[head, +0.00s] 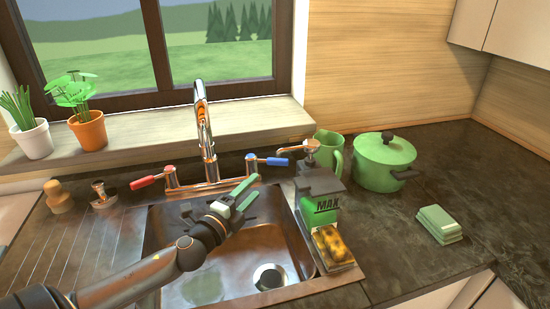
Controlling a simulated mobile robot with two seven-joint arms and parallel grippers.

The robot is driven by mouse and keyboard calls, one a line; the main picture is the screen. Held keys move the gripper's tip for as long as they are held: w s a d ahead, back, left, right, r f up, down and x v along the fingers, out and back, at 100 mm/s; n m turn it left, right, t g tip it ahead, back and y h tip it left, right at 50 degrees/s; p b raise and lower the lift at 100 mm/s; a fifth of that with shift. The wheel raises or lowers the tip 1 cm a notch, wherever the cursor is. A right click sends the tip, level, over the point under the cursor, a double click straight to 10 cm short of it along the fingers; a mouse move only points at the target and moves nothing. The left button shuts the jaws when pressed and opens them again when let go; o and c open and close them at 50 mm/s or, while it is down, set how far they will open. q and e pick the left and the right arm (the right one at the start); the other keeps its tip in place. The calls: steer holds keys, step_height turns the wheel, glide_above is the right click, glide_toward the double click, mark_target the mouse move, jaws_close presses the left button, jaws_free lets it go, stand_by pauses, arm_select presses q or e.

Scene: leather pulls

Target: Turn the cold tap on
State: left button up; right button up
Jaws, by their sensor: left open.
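The copper-coloured tap (206,130) stands behind the sink with its spout raised. Its blue lever (276,162), on the right, marks the cold side and points right. Its red lever (146,181), on the left, points left. My left gripper (246,190) is over the sink, with its green-tipped fingers apart and empty. It is in front of the tap, left of and nearer than the blue lever, and not touching it. No water shows from the spout. My right gripper is not in view.
The sink (230,262) lies below my left arm.

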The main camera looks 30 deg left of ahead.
mark_target(277, 164)
arm_select(q)
steer(key=w, duration=0.8)
steer(key=w+a+p, duration=0.1)
steer(key=w, duration=0.3)
steer(key=shift+w, duration=0.2)
jaws_close()
stand_by(0.4)
stand_by(1.0)
